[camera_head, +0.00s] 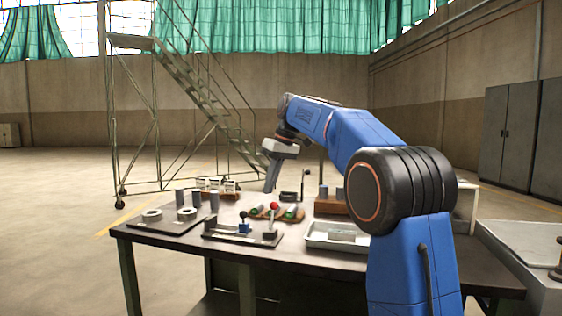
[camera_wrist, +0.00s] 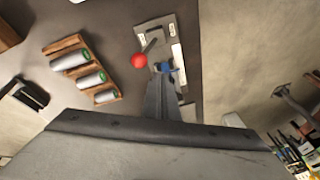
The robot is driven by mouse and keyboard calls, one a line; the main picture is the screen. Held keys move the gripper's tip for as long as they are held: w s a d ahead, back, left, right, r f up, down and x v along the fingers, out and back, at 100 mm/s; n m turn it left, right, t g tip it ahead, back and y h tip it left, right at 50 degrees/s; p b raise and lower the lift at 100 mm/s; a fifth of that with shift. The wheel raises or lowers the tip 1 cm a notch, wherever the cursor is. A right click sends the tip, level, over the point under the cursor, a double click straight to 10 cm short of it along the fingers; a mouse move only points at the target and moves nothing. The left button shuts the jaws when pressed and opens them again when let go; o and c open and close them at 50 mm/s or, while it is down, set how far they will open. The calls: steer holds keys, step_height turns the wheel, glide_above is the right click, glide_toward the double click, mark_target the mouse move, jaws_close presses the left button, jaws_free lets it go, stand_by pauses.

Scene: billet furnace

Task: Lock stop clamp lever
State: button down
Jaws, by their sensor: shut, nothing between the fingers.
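The clamp fixture is a flat dark plate (camera_head: 225,236) near the front middle of the table. A lever with a red ball knob (camera_head: 274,206) rises at its right end. A blue block (camera_head: 244,228) with a dark knob on a stem stands on the plate. In the wrist view the red ball (camera_wrist: 138,60) and its lever lie left of the blue part (camera_wrist: 166,67). My gripper (camera_head: 269,188) is shut and empty, pointing down above the table. In the wrist view its fingertips (camera_wrist: 161,80) partly cover the fixture; I cannot tell whether they touch it.
A wooden rack with green-ended cylinders (camera_wrist: 81,64) lies beside the fixture. A tray (camera_head: 337,237) is to the right, and a dark board with rings (camera_head: 165,226) to the left. A brown block (camera_head: 331,206) with grey pieces stands behind the tray. Rolling stairs (camera_head: 195,85) stand beyond the table.

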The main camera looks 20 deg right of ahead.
steer(key=w+d+r, duration=0.1)
steer(key=d+r, duration=0.3)
steer(key=r, duration=0.4)
steer(key=shift+w+d+r, duration=0.15)
steer(key=shift+d+r, duration=0.05)
steer(key=shift+d, duration=0.15)
steer(key=s+a+f+m+h, duration=0.1)
steer(key=s+f, duration=0.2)
steer(key=s, duration=0.5)
steer(key=s+a+f+m+t, duration=0.1)
steer(key=s+f, duration=0.2)
steer(key=s, duration=0.4)
steer(key=s+a+f+m+h, duration=0.15)
steer(key=s+f, duration=0.25)
steer(key=s, duration=0.4)
steer(key=s+f+m+t, duration=0.2)
steer(key=s+f, duration=2.2)
steer(key=f, duration=0.2)
steer(key=shift+s+d+h, duration=0.15)
steer(key=shift+d+h, duration=0.15)
steer(key=shift+h, duration=0.05)
